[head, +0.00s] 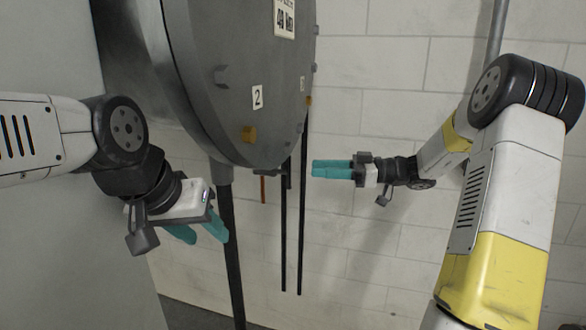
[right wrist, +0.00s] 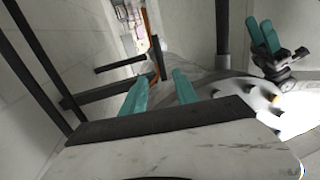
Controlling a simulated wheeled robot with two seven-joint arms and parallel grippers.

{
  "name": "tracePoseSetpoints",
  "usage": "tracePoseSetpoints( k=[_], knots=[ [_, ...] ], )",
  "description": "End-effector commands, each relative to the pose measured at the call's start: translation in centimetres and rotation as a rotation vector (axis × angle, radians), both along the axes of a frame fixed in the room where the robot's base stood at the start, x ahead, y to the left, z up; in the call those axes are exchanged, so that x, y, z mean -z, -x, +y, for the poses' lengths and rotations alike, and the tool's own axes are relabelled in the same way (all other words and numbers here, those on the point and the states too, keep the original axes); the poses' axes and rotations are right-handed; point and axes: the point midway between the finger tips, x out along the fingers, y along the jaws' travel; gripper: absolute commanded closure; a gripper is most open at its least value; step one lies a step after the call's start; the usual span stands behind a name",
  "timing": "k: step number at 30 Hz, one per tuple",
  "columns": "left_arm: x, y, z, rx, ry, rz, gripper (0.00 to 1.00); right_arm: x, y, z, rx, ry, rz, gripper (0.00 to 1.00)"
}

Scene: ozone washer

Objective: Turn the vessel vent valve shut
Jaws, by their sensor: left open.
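The vessel (head: 215,70) is a large grey rounded tank at the upper middle of the head view. A small brass-coloured fitting (head: 248,133) sits on its face below the "2" label, and another (head: 309,101) is at its right edge. I cannot tell which part is the vent valve. My right gripper (head: 317,168) is right of the vessel's lower edge, fingers pointing left; the right wrist view shows its teal fingers (right wrist: 159,88) apart with nothing between them. My left gripper (head: 207,237) is open and empty, below and left of the vessel, fingers pointing down.
Dark vertical pipes (head: 302,220) and a thicker dark leg (head: 232,250) stand below the vessel. A short orange-brown pipe (head: 263,188) hangs between them. A white block wall (head: 375,75) is behind. A large grey panel (head: 65,225) is at left.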

Motion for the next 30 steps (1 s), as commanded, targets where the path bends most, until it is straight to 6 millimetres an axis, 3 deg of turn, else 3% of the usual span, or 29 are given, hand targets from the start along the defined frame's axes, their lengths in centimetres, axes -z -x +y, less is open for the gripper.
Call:
tracePoseSetpoints(
  k=[12,24,30],
  knots=[
    [0.0,0.0,0.0,0.000,0.000,0.000,0.55,0.0,-0.6,6.2,-0.004,0.004,0.002,0.65],
    [0.0,0.0,0.0,0.000,0.000,0.000,0.55,0.0,-0.7,7.2,-0.002,0.005,0.004,0.65],
    [0.0,0.0,0.0,0.000,0.000,0.000,0.55,0.1,-0.7,7.1,-0.002,0.005,0.004,1.00]
  ],
)
